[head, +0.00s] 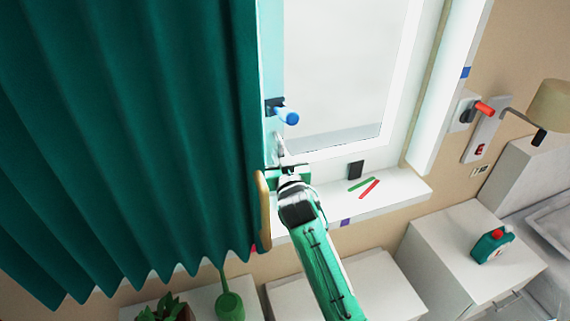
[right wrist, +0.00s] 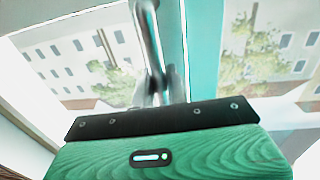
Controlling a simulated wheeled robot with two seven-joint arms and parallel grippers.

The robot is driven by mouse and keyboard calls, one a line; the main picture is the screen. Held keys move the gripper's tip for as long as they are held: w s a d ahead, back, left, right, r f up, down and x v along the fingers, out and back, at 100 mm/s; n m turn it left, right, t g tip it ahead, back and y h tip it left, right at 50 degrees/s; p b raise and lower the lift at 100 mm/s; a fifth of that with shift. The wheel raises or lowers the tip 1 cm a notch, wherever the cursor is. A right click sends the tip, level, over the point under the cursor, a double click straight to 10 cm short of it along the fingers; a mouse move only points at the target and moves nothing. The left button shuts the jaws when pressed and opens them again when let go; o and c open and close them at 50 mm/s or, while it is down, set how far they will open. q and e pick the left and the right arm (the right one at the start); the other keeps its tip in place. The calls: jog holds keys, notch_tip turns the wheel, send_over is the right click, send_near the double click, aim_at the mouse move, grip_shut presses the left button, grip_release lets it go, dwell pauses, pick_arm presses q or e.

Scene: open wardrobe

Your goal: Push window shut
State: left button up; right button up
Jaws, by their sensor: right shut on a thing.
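The window (head: 340,70) has a white frame and stands behind the sill in the head view. A pale teal upright strip (head: 271,60) runs along its left side. A metallic handle (head: 280,145) is low on this side. My right gripper (head: 287,169) is at the handle's lower end, shut on it. In the right wrist view the handle (right wrist: 150,45) rises from behind the dark edge of the gripper, beside a teal upright. The fingertips are hidden there. How far the window stands open is hard to tell. My left gripper is not in view.
A green curtain (head: 120,130) hangs close on the left. A blue knob (head: 289,117) sticks out above the handle. The sill (head: 400,190) holds a black block (head: 356,169) and green and red sticks (head: 368,189). White cabinets (head: 465,235) stand below.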

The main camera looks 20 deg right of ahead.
jog(key=shift+w+a, duration=0.1)
jog(key=shift+w, duration=0.2)
jog(key=shift+s, duration=0.1)
jog(key=o, duration=0.6)
jog(key=shift+s+f, duration=0.1)
jog(key=shift+s, duration=0.35)
jog(key=s+a+b, duration=0.1)
jog(key=s+b, duration=0.3)
jog(key=s, duration=0.8)
jog(key=shift+s, duration=0.4)
